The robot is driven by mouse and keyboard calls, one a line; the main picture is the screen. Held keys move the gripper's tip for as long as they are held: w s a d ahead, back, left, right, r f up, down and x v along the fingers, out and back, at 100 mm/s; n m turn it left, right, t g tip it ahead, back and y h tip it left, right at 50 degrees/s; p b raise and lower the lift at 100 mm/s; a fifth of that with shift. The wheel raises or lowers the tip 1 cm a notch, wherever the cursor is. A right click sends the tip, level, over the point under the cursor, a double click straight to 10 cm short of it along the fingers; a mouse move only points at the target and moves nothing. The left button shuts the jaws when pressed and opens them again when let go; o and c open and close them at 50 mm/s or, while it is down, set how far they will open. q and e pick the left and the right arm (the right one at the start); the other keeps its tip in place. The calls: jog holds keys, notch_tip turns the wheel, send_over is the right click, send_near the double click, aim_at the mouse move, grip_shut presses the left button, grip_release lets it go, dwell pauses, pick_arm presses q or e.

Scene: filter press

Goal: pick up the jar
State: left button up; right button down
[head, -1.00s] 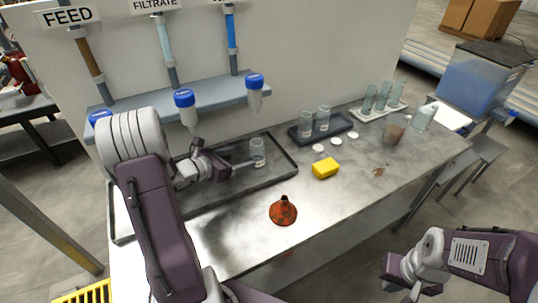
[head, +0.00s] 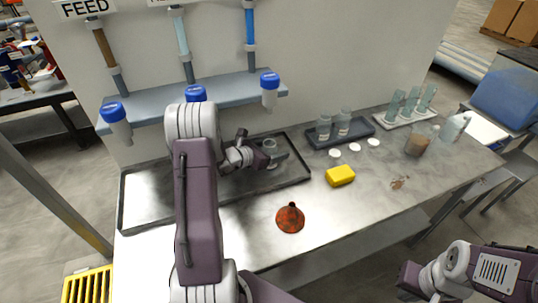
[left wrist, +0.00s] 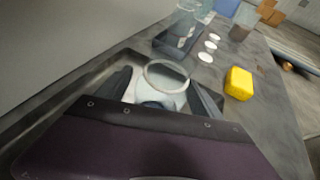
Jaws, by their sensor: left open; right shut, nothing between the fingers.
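A clear, open-topped glass jar (head: 270,148) stands upright in the dark-rimmed tray (head: 150,214) on the bench. In the left wrist view the jar's round rim (left wrist: 166,64) shows between my left gripper's two fingers. My left gripper (head: 264,152) is open around the jar, one finger on each side; I cannot tell whether either touches the glass. My right gripper (head: 408,282) is shut and empty, low at the right, off the front of the bench.
Behind stand a dark tray with two jars (head: 323,127) and a white rack (head: 405,119) of tubes. Blue-capped containers (head: 269,88) hang at the shelf above.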

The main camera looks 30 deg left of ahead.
aim_at(274, 140)
pick_arm(q)
jog(key=shift+w+d+f, duration=0.2)
jog(key=shift+w+f, duration=0.1)
jog(key=shift+w, duration=0.25)
jog(key=shift+s+r, duration=0.1)
jog(key=shift+s, duration=0.1)
jog(key=c, duration=1.5)
jog(key=shift+w+r, duration=0.1)
jog(key=shift+r, duration=0.8)
jog(key=r, duration=0.2)
jog(key=shift+d+r, duration=0.2)
jog(key=shift+r, duration=0.1)
jog(key=w+d+r, duration=0.3)
jog(key=d+r, duration=0.3)
jog(key=d, duration=0.4)
jog(key=shift+w+d+r+b, duration=0.25)
jog(key=shift+w+r+b, duration=0.05)
jog(key=shift+b, duration=0.05)
